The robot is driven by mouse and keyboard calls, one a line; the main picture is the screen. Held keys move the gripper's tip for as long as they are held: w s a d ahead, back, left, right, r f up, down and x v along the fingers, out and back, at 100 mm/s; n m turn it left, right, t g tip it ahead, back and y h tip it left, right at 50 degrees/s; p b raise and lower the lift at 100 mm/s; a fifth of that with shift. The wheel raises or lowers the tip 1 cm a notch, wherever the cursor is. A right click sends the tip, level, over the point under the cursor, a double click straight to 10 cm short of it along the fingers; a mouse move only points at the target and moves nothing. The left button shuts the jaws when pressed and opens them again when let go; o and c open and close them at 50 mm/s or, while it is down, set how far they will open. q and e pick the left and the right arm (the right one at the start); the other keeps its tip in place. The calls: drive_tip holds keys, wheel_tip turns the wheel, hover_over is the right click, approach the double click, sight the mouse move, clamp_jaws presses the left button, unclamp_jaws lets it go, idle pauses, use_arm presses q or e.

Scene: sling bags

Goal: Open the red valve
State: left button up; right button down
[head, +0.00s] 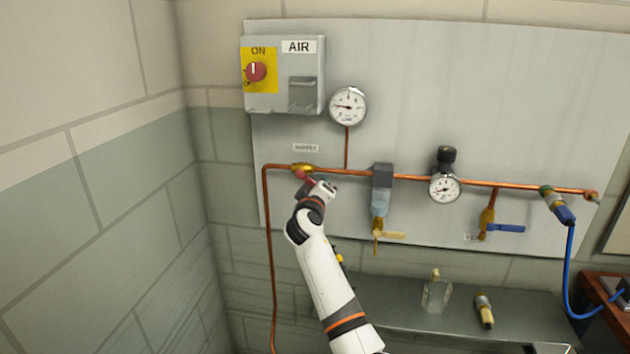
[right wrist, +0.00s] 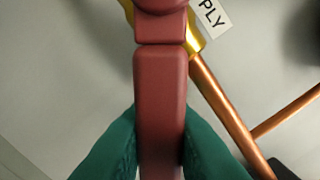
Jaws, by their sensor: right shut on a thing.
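The red valve handle (head: 304,175) sits on a brass valve body (head: 302,167) in the copper pipe, at the left of the grey panel. In the right wrist view the red lever (right wrist: 160,95) fills the middle, with part of the brass body (right wrist: 194,38) behind its upper end. My right gripper (right wrist: 160,150) has its green fingers on both sides of the lever, shut on it. In the head view the right gripper (head: 312,184) is at the handle, partly hidden by its own wrist. The lever slants across the pipe's line. My left gripper is not in view.
The copper pipe (head: 342,170) runs right past a filter (head: 380,190), a regulator gauge (head: 445,187) and a blue-handled valve (head: 507,228). A pressure gauge (head: 347,105) and switch box (head: 283,75) are above. A grey bench (head: 390,305) holds small parts below.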

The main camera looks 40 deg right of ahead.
sight(328, 165)
drive_tip(key=r+n+p, duration=0.1)
drive_tip(key=n+p, duration=0.2)
drive_tip(key=s+r+n+p, duration=0.1)
drive_tip(key=shift+d+r, duration=0.3)
drive_tip(key=shift+d, duration=0.05)
drive_tip(key=shift+r+n+p, duration=0.3)
drive_tip(key=shift+n+p, duration=0.55)
drive_tip(key=shift+n, duration=0.05)
drive_tip(key=shift+r+n+p, duration=0.3)
drive_tip(key=shift+n+p, duration=0.55)
drive_tip(key=shift+n, duration=0.05)
drive_tip(key=c, duration=1.3)
unclamp_jaws()
